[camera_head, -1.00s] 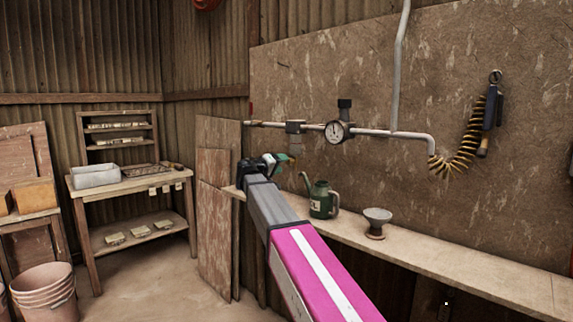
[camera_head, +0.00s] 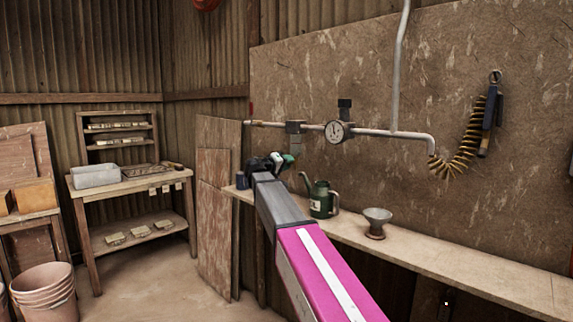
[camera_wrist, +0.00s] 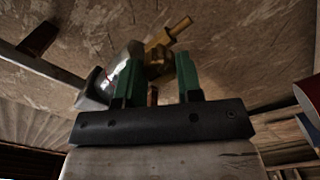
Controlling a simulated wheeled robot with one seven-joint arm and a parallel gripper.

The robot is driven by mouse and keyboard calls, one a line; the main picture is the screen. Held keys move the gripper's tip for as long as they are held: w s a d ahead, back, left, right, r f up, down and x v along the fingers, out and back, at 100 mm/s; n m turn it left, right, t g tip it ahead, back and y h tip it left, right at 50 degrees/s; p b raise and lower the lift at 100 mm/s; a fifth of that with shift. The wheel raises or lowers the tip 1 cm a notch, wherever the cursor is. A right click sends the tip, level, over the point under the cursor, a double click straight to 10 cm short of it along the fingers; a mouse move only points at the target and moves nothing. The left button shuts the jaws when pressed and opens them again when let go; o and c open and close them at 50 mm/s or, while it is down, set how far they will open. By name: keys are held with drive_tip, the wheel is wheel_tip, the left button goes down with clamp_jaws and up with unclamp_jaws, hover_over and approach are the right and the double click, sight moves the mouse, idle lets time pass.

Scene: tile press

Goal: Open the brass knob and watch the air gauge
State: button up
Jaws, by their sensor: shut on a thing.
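The brass knob (camera_wrist: 156,66) shows in the wrist view between the green fingertips of my gripper (camera_wrist: 157,82), which is shut on it. A brass stem (camera_wrist: 181,27) sticks out beyond it to the upper right. In the head view my gripper (camera_head: 284,160) is below the pipe fitting (camera_head: 295,128), and the knob is hidden there. The air gauge (camera_head: 335,131) is a round white dial on the wall pipe, right of my gripper. Its needle is too small to read surely.
A coiled yellow hose (camera_head: 463,158) hangs at right.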

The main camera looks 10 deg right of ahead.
drive_tip(key=shift+n, duration=9)
drive_tip(key=o, duration=0.9)
drive_tip(key=v, duration=1.1)
